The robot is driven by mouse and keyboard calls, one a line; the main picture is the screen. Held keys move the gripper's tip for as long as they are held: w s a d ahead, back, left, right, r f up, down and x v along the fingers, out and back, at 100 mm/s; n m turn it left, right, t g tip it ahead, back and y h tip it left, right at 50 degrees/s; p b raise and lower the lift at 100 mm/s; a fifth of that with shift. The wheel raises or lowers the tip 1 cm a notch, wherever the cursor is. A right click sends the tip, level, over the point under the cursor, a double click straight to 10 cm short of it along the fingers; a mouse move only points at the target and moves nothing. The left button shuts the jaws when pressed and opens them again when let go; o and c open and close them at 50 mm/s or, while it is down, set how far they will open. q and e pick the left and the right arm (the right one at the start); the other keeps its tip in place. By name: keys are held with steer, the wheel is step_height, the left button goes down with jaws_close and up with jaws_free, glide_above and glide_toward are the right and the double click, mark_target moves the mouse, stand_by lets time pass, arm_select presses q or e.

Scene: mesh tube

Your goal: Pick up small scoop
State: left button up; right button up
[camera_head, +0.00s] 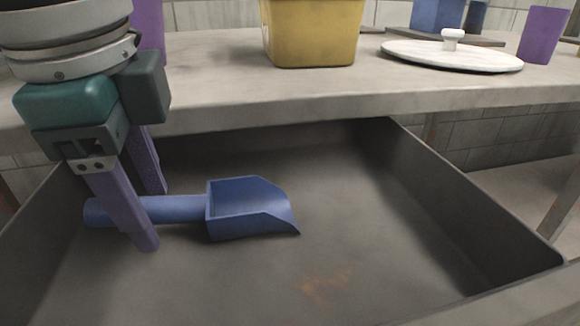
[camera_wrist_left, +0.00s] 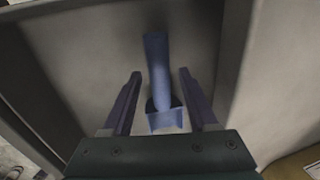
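A small blue scoop (camera_head: 245,208) lies in the open grey drawer (camera_head: 330,245), its handle pointing left and its bowl to the right in the head view. My left gripper (camera_head: 150,215) reaches down over the handle, one purple finger on the near side and the other on the far side. In the left wrist view the scoop (camera_wrist_left: 158,75) lies between the two spread fingers (camera_wrist_left: 163,88), with a gap on both sides. The left gripper is open. My right gripper shows in neither view.
The drawer walls (camera_head: 480,210) surround the scoop. The worktop (camera_head: 400,88) overhangs the drawer's back and carries a yellow container (camera_head: 311,35), a white lid (camera_head: 450,55) and a purple cup (camera_head: 543,36). The drawer floor right of the scoop is clear.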

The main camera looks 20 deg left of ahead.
arm_select(q)
jaws_close()
steer(key=shift+r, duration=0.1)
stand_by(0.6)
